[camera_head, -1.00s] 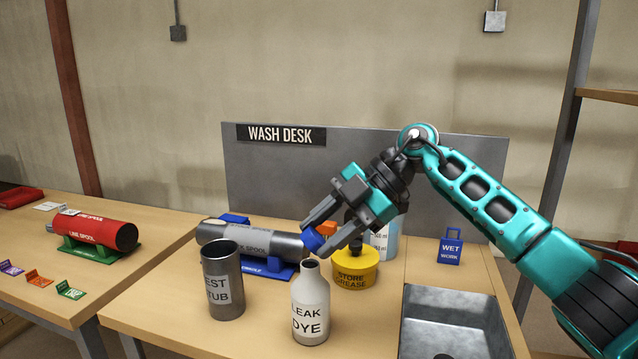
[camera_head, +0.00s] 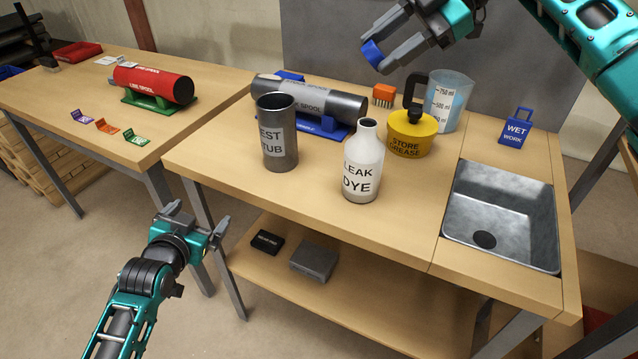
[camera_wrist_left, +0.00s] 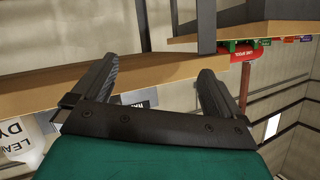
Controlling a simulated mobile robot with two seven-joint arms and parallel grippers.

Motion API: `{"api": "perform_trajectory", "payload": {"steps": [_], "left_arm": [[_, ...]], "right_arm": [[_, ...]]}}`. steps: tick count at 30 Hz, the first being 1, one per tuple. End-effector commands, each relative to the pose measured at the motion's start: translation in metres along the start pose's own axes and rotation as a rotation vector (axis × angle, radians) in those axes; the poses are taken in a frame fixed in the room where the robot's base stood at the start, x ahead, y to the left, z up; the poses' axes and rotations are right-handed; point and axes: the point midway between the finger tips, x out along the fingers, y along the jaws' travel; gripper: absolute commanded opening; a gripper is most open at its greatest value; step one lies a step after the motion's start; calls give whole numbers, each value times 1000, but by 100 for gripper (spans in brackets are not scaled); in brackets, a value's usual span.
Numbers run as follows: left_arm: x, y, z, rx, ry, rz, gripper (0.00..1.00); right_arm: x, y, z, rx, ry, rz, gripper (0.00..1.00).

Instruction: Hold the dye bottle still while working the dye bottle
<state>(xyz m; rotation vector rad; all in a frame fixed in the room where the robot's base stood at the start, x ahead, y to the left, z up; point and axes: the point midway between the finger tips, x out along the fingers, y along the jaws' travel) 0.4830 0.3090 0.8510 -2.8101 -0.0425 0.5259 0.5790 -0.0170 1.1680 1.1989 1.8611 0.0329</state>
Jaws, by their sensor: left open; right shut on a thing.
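The dye bottle (camera_head: 362,168) is white with a grey neck and a "LEAK DYE" label. It stands upright on the wash desk, with no cap on its neck. Its label also shows at the left edge of the left wrist view (camera_wrist_left: 22,142). My right gripper (camera_head: 381,57) is shut on a small blue cap-like piece (camera_head: 372,52), held in the air above the bottle, apart from it. My left gripper (camera_head: 197,219) is open and empty in front of the desk, lower left of the bottle. Its spread fingers also show in the left wrist view (camera_wrist_left: 158,88).
A steel test tub (camera_head: 278,140) stands left of the bottle. A yellow grease pot (camera_head: 411,137) and a measuring jug (camera_head: 447,100) stand behind it to the right. A grey spool (camera_head: 320,98) lies behind. A sink (camera_head: 500,215) is at right. The desk's front edge is clear.

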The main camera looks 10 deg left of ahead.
Motion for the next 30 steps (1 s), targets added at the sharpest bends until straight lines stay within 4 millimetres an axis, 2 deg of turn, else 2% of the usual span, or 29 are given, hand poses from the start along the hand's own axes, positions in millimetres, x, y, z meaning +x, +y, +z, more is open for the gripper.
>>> {"api": "perform_trajectory", "payload": {"steps": [1, 6, 8, 9, 10, 14, 21, 26, 30], "left_arm": [[11, -24, -22, 5, 31, -41, 100], [31, -90, -82, 23, 104, -150, 100], [34, -108, -106, 67, 132, -183, 100], [36, -114, -125, 146, 154, -199, 100], [36, -112, -135, 222, 165, -205, 100], [35, -83, -167, 592, 211, -212, 100], [20, 4, -204, 1356, 347, -244, 100], [-1, 69, -210, 1853, 478, -308, 100], [-26, 123, -204, 2243, 612, -400, 100]], "right_arm": [[0, 0, 0, 0, 0, 0, 3], [0, 0, 0, 0, 0, 0, 3], [0, 0, 0, 0, 0, 0, 3], [0, 0, 0, 0, 0, 0, 3], [0, 0, 0, 0, 0, 0, 3], [0, 0, 0, 0, 0, 0, 3], [0, 0, 0, 0, 0, 0, 3], [0, 0, 0, 0, 0, 0, 3], [0, 0, 0, 0, 0, 0, 3]]}}
